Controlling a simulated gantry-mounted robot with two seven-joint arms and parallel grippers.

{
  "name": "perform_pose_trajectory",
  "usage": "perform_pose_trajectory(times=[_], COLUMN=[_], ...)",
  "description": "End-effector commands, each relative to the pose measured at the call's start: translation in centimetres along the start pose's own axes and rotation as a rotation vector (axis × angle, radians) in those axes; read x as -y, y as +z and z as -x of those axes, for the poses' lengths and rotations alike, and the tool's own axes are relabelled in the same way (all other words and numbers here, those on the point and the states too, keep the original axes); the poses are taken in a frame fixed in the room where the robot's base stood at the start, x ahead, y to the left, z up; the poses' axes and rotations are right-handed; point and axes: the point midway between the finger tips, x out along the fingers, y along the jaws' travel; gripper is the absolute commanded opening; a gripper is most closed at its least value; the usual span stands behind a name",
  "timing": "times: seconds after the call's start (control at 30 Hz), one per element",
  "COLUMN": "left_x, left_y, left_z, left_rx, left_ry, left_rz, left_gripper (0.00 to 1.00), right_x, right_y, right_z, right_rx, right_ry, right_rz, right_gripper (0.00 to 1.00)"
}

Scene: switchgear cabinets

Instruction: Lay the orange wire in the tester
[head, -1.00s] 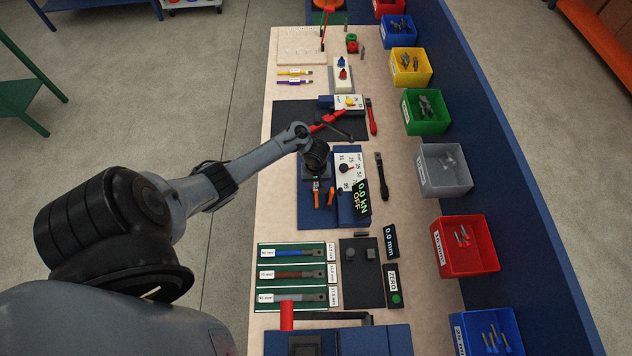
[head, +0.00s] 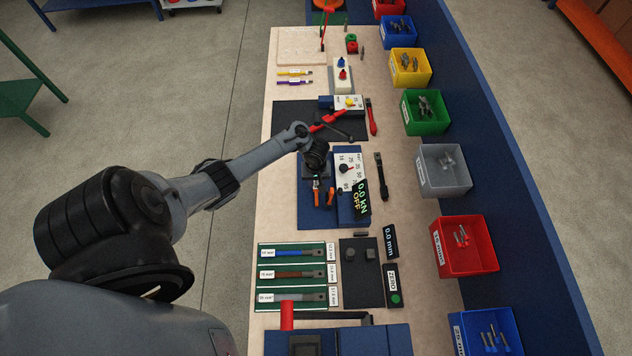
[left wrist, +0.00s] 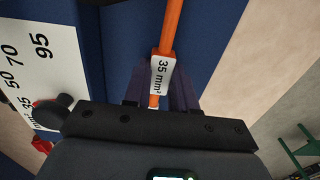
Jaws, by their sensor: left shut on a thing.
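The orange wire (left wrist: 171,25) carries a white "35 mm²" label (left wrist: 162,76) and runs up from my gripper in the left wrist view. My left gripper (left wrist: 162,95) is shut on it, with a finger on each side of the label. In the head view my left gripper (head: 316,178) is over the left part of the blue tester (head: 318,217). The tester has a white dial plate (head: 351,170) with size numbers and a tilted display (head: 361,198) reading "0.0 kN OFF". Small orange parts show below the gripper, but the wire's ends are mostly hidden. My right gripper is out of view.
A black-handled tool (head: 380,175) lies right of the tester. A red-handled tool (head: 330,119) lies on the dark mat behind it. A green tray (head: 262,276) with several labelled wires is in front. Coloured bins, including a grey one (head: 444,184), line the right side.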

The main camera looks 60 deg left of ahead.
Motion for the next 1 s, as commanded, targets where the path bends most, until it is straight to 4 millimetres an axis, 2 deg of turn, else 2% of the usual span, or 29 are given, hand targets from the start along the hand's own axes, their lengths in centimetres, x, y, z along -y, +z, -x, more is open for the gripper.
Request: perform_pose_trajectory(times=[0.13,0.17,0.3,0.37,0.73,0.87,1.0], left_x=[0.0,0.0,0.0,0.0,0.0,0.0,-0.1], left_y=[0.0,0.0,0.0,0.0,0.0,0.0,0.0], left_z=[0.0,0.0,0.0,0.0,0.5,1.9,4.4], left_rx=[0.000,0.000,0.000,0.000,0.000,0.000,0.000], left_ry=[0.000,0.000,0.000,0.000,0.000,0.001,0.002], left_rz=[0.000,0.000,0.001,0.001,0.001,0.001,0.000], left_gripper=[0.00,0.27,0.49,0.56,0.56,0.56,0.56], right_x=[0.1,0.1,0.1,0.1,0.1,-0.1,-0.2], right_y=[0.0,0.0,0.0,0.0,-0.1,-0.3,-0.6], right_z=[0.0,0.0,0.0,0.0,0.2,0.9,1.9], right_rx=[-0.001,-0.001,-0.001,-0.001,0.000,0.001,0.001], right_ry=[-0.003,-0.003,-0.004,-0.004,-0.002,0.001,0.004], right_rz=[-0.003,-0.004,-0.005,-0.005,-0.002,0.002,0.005], right_gripper=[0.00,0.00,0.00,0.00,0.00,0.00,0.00])
